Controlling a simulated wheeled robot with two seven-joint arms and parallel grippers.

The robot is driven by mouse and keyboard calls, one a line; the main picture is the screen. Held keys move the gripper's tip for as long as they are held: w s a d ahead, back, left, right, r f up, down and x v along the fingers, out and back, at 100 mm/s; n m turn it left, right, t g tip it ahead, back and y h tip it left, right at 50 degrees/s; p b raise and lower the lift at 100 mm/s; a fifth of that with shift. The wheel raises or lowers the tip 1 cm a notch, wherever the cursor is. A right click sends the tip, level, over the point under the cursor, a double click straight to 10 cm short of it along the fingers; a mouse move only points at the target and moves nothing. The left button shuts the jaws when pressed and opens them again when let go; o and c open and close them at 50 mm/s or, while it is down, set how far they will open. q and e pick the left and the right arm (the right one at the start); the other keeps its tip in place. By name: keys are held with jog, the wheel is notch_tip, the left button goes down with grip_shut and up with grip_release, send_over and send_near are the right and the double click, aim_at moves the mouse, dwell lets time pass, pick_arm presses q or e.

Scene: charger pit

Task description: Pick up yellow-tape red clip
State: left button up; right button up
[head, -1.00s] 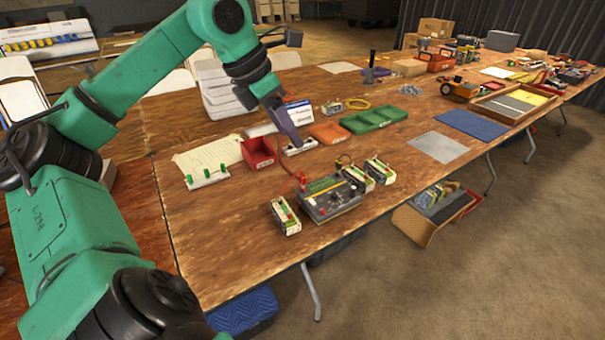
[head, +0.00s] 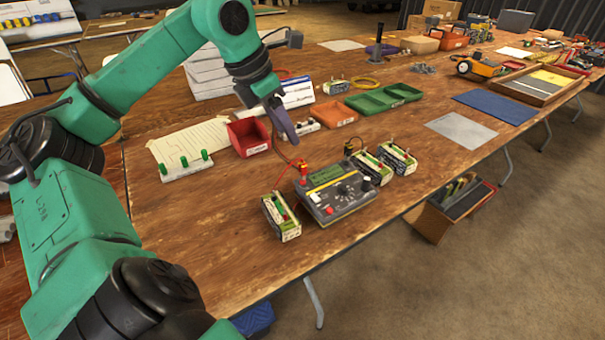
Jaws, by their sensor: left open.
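A red clip with a bit of yellow (head: 303,170) is at the back left edge of the grey charger box (head: 338,198), with a dark cable beside it. My left gripper (head: 287,131) is above the table, behind and a little left of the red clip, apart from it. It is open, pointing down, and I see nothing in it. A black clip (head: 350,149) is at the back right of the charger. One battery pack (head: 281,217) stands left of the charger and two more (head: 398,158) stand to its right. My right gripper is out of view.
A red bin (head: 248,138) and a white strip with green knobs (head: 187,168) are to the left. A white strip (head: 302,128), an orange tray (head: 334,112) and a green tray (head: 384,99) lie behind. The front strip of wooden table (head: 215,240) is clear.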

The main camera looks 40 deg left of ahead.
aim_at(303, 162)
pick_arm(q)
jog(key=x, duration=0.8)
jog(key=shift+s, duration=0.1)
jog(key=shift+p+x, duration=1.15)
jog(key=shift+p, duration=0.05)
jog(key=shift+w+f+p, duration=0.25)
jog(key=shift+f+p, duration=0.1)
jog(key=shift+f, duration=0.25)
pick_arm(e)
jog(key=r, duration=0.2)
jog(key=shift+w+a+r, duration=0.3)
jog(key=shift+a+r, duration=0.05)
pick_arm(q)
grip_shut()
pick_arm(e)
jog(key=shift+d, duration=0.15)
